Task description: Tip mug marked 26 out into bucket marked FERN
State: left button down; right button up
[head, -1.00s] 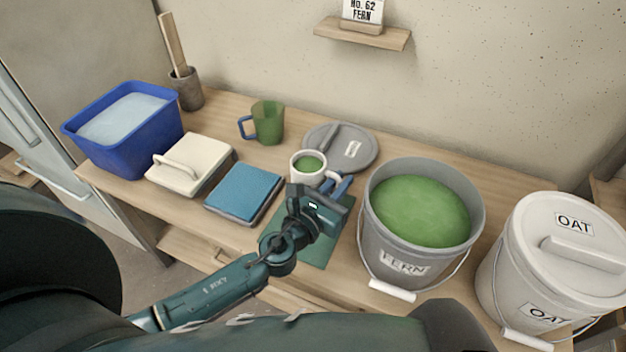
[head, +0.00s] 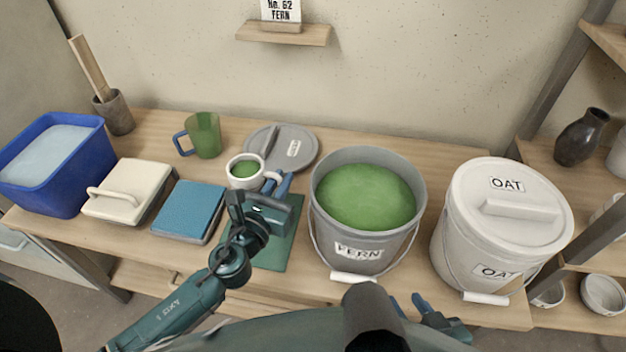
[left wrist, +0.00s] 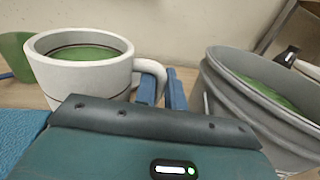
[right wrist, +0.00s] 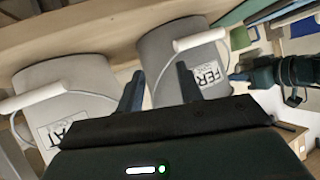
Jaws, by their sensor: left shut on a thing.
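A white mug (head: 238,180) with green glaze in it stands upright near the green mat; no number shows on it. In the left wrist view the mug (left wrist: 80,75) has its handle at the right, between the blue fingers. My left gripper (head: 277,184) is shut on that handle. The grey bucket marked FERN (head: 337,247) stands open to the right of the mug, full of green glaze. My right gripper (head: 420,305) is low in front of the table; in the right wrist view its fingers (right wrist: 160,88) are apart with nothing between them.
A white lidded bucket marked OAT (head: 465,235) stands right of FERN. A grey lid (head: 265,140) lies behind the mug.

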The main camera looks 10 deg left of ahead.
pick_arm(q)
jog(key=s+a+r+n+y, duration=0.2)
jog(key=s+a+r, duration=0.3)
jog(key=r, duration=0.5)
jog(key=shift+s+a+y, duration=0.2)
jog(key=shift+a+y, duration=0.05)
jog(key=shift+y, duration=0.65)
